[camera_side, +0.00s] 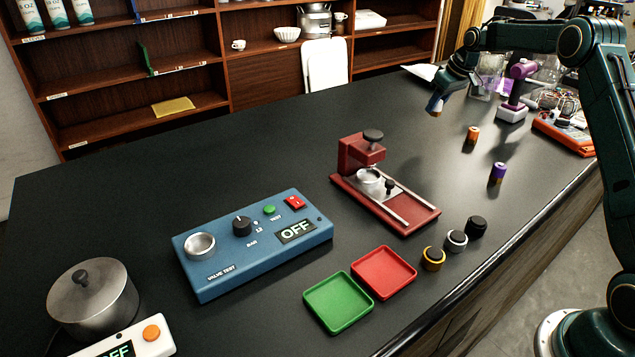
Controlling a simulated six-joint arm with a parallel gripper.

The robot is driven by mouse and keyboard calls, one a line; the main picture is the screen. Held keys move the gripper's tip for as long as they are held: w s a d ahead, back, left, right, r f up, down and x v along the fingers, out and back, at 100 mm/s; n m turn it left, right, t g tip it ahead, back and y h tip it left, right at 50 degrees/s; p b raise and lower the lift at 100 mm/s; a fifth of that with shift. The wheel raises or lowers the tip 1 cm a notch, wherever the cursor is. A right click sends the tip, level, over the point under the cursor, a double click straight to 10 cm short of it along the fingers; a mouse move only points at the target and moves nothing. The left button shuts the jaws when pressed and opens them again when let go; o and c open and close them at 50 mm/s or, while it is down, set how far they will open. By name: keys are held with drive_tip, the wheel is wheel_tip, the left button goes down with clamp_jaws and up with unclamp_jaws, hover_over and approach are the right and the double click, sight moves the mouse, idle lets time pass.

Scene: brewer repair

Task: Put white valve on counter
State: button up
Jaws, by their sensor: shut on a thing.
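A small round valve with a white-silver ring and dark top (456,241) stands on the dark counter (300,150), near the front edge. It sits between a gold-ringed valve (433,258) and a black valve (476,227). My gripper (436,104) is well above and behind these valves, over the far right part of the counter. It points down and is shut on a small bluish and tan thing, too small and dark to identify.
An orange battery (473,136) and a purple battery (498,173) stand below my arm. A red press (385,185), blue valve tester (250,245), green tray (339,301) and red tray (384,271) occupy the middle. A pot (93,305) stands left. The back-left counter is clear.

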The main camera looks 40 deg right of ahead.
drive_tip(key=shift+f, duration=4)
drive_tip(key=shift+f, duration=0.1)
drive_tip(key=o, duration=1.1)
drive_tip(key=shift+c, duration=0.2)
drive_tip(key=v, duration=1.2)
drive_tip(key=shift+a, duration=0.1)
